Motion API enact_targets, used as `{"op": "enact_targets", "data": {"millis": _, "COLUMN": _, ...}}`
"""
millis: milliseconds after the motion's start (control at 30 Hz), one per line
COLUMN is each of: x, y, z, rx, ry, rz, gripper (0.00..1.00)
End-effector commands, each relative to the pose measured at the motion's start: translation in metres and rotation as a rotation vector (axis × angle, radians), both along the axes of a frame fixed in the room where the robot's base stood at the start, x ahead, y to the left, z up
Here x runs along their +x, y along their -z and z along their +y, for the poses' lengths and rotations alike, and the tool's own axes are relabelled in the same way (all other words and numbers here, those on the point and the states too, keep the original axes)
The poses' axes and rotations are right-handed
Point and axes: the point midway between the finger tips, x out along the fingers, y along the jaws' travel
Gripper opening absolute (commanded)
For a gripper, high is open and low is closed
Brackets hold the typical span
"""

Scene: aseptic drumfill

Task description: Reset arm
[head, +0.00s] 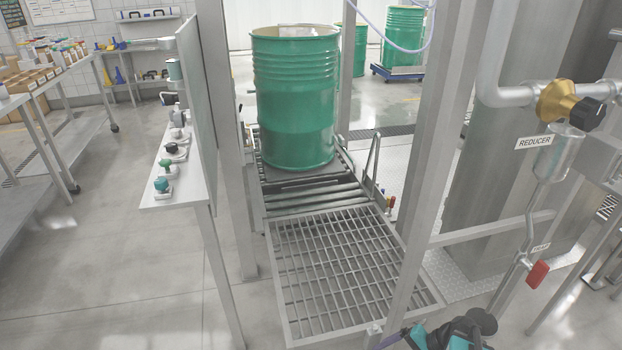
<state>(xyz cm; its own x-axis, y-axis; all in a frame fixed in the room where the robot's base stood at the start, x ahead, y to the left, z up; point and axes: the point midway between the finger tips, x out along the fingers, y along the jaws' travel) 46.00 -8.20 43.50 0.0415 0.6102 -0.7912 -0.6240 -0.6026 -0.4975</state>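Black and teal parts show at the bottom edge, right of centre, cut off by the frame; I cannot tell which part of my arm, if any, they are. No gripper fingers can be made out, so I cannot see whether my gripper is open or holds anything.
A green drum (295,100) stands upright on a roller conveyor (315,200), with a metal grate (340,265) in front. A narrow panel shelf (180,185) with several knobs is left. Right are a steel frame post (435,150), a pipe with a brass regulator (556,102) and a red-handled valve (538,274). Open floor lies left.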

Motion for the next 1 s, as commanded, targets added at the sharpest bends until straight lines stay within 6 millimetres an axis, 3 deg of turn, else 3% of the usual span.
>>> {"op": "enact_targets", "data": {"millis": 200, "x": -0.035, "y": 0.016, "z": 0.038, "rx": -0.092, "ry": -0.169, "rz": 0.087, "gripper": 0.91}}
{"op": "enact_targets", "data": {"millis": 500, "x": -0.085, "y": 0.035, "z": 0.069, "rx": -0.232, "ry": -0.403, "rz": 0.178, "gripper": 0.91}}
{"op": "enact_targets", "data": {"millis": 800, "x": -0.133, "y": 0.044, "z": 0.082, "rx": -0.382, "ry": -0.649, "rz": 0.236, "gripper": 0.91}}
{"op": "enact_targets", "data": {"millis": 1000, "x": -0.152, "y": 0.047, "z": 0.082, "rx": -0.454, "ry": -0.766, "rz": 0.253, "gripper": 0.91}}
